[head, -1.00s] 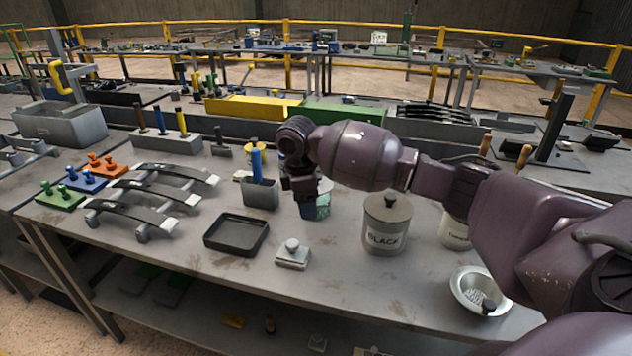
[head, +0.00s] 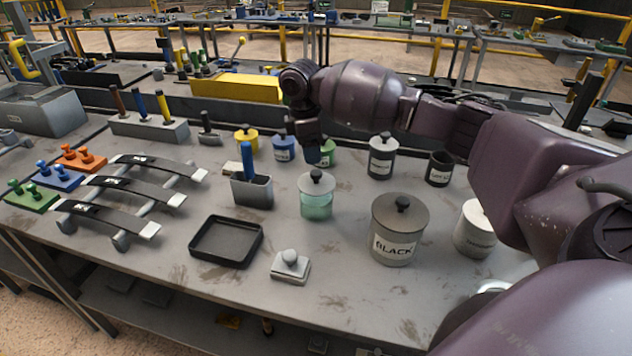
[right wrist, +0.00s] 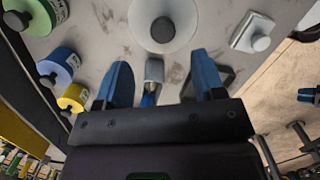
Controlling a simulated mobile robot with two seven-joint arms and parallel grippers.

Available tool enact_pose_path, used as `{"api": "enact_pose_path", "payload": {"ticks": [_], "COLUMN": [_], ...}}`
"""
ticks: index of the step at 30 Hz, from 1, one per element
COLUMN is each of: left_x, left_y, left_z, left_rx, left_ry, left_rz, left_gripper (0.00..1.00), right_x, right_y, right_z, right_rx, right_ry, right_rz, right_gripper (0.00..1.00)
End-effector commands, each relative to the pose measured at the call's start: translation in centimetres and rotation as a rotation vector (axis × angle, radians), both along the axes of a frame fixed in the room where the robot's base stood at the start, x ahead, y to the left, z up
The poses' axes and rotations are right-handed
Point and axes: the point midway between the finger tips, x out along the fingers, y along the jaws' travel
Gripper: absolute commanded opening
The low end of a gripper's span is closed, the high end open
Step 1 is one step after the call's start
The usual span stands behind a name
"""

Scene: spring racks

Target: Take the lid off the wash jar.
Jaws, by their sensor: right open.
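The wash jar, which I take to be the pale green glass jar (head: 317,204), stands upright on the bench. Its grey lid (head: 317,184) with a dark knob sits on top. In the right wrist view the round pale lid (right wrist: 163,40) with its knob lies just beyond the fingertips. My right gripper (head: 316,158) is above and behind the jar in the head view, apart from it. Its blue fingers (right wrist: 160,60) are open with nothing held between them. My left gripper is not in view.
A large jar marked BLACK (head: 397,240) stands right of the wash jar. A grey holder (head: 252,192) with a blue handle is close on its left. Yellow (head: 246,142), blue (head: 283,152) and green jars stand behind. A black tray (head: 226,243) and a knobbed block (head: 290,266) lie in front.

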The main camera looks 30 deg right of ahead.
Motion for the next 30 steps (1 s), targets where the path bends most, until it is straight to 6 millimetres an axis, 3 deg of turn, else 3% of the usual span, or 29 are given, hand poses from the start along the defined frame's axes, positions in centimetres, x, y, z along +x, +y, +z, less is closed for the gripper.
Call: {"api": "enact_pose_path", "payload": {"ticks": [3,11,21,28,30], "left_x": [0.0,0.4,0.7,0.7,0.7], "left_y": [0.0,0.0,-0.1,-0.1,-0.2], "left_z": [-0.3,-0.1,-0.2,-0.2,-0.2], "left_rx": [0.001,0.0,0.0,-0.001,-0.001], "left_ry": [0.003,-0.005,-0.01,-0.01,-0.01], "left_rz": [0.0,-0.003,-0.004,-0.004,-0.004], "left_gripper": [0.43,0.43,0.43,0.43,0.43], "right_x": [-0.1,-0.4,-1.0,-1.0,-1.0], "right_y": [-0.2,-0.4,-0.8,-0.8,-0.8], "right_z": [-1.8,-3.4,-7.5,-7.7,-7.7], "right_rx": [0.001,0.001,0.0,0.001,0.001], "right_ry": [0.002,0.002,0.002,0.0,0.0], "right_rz": [0.0,0.0,0.0,0.001,0.0], "right_gripper": [0.63,0.63,0.63,0.63,0.55]}}
